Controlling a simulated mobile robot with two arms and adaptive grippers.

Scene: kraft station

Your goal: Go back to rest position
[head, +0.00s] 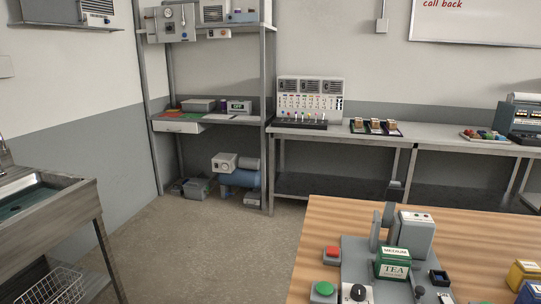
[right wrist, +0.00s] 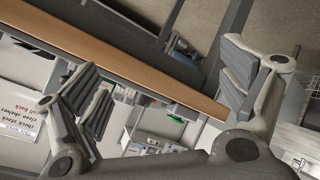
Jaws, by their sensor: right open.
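My right gripper (right wrist: 165,78) shows in the right wrist view with its two fingers spread wide apart. Nothing is between the fingers. Behind them the wooden edge of a table (right wrist: 130,62) runs diagonally across the picture. Neither gripper shows in the head view, and my left gripper is not seen at all.
In the head view a wooden table (head: 325,228) stands at the lower right. A sink (head: 45,205) is at left. The floor (head: 215,245) between is clear.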

